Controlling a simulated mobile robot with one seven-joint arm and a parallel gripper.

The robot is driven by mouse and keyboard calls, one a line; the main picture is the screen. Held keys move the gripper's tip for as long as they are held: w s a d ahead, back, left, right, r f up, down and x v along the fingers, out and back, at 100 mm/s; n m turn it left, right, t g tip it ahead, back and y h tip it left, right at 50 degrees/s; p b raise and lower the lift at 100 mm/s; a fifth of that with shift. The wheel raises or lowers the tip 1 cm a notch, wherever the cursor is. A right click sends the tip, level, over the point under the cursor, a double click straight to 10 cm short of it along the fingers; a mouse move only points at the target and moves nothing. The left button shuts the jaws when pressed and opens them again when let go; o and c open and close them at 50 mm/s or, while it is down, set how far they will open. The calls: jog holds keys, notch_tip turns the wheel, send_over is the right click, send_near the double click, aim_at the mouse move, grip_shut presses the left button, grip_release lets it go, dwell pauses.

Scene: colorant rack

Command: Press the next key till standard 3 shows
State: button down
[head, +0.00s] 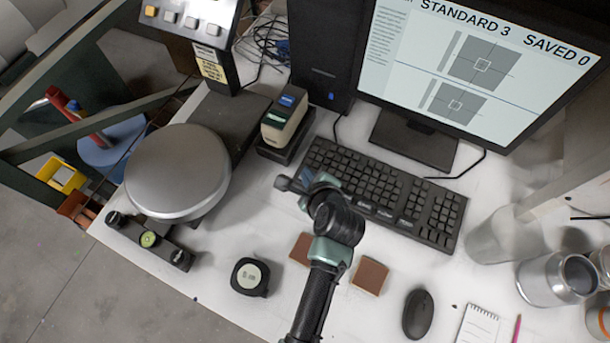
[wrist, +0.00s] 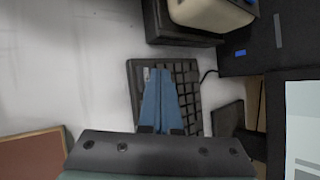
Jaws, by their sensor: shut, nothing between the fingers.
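The monitor (head: 490,75) in the head view reads "STANDARD 3" and "SAVED 0" above two grey target pictures. The black keyboard (head: 385,190) lies below it on the white table. My gripper (head: 304,201) is at the keyboard's left end, partly hidden by my own wrist. In the wrist view its blue fingers (wrist: 160,72) are together and empty, over the keyboard (wrist: 188,85). A pale-marked key (wrist: 147,73) shows just left of the fingertips. I cannot tell whether the fingertips touch a key, and no key label is readable.
A small cream-and-black device (head: 285,118) stands behind the keyboard's left end. A round silver pan (head: 178,172) is at the left. A tape measure (head: 250,277), brown tiles (head: 370,276), a mouse (head: 417,313) and metal cans (head: 555,278) are in front and right.

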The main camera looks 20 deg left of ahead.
jog(key=shift+r, duration=0.1)
notch_tip(320, 180, up, 5)
jog(key=p, duration=0.5)
jog(key=shift+p, duration=0.35)
dwell(0.5)
